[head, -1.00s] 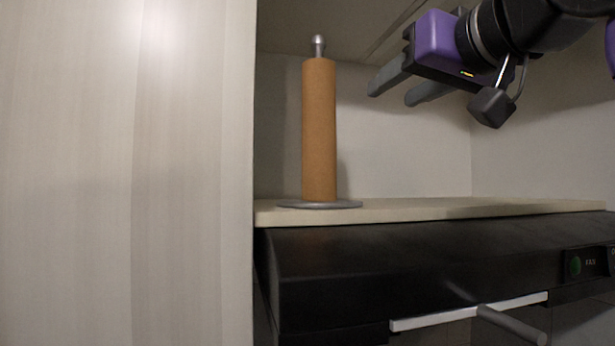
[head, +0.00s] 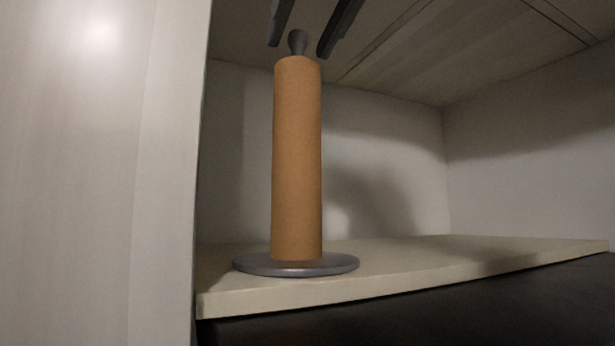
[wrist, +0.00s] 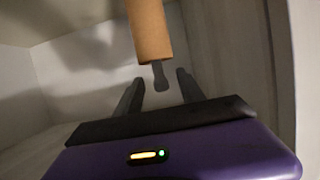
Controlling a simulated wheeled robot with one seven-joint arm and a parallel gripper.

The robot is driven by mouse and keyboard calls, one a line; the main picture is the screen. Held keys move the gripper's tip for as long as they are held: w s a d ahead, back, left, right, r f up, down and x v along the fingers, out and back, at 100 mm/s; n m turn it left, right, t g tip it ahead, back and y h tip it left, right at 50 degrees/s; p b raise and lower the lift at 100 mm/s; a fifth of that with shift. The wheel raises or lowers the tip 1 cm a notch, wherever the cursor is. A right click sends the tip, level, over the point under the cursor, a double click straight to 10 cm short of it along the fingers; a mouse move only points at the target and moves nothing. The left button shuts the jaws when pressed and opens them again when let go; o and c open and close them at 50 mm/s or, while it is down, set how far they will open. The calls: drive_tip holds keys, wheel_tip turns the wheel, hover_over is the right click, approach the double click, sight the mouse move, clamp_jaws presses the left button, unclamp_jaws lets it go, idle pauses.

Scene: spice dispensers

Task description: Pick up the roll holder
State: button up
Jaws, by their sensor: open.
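The roll holder (head: 297,160) stands upright on the shelf, with a brown cardboard tube, a round grey base and a dark knob on top. My gripper (head: 297,48) is at the top edge of the head view, with its two dark fingers open on either side of the knob. In the wrist view the roll holder (wrist: 149,32) appears upside down, and its knob lies between the fingertips of my open gripper (wrist: 158,80). I cannot tell whether either finger touches the knob. The rest of my gripper is out of the head view.
The pale shelf (head: 420,262) is clear to the right of the roll holder. A light cabinet side panel (head: 95,170) stands close on the left. The cabinet ceiling (head: 400,50) is above, and a dark appliance surface (head: 470,310) lies below the shelf.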

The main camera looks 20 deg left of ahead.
sight(293, 52)
drive_tip(key=w+a+p, duration=0.2)
drive_tip(key=w+a, duration=0.1)
drive_tip(key=shift+a+f, duration=0.1)
drive_tip(key=shift+f, duration=0.1)
drive_tip(key=shift+w+a+f+p, duration=0.3)
drive_tip(key=shift+w+a, duration=0.05)
drive_tip(key=shift+a, duration=0.05)
clamp_jaws()
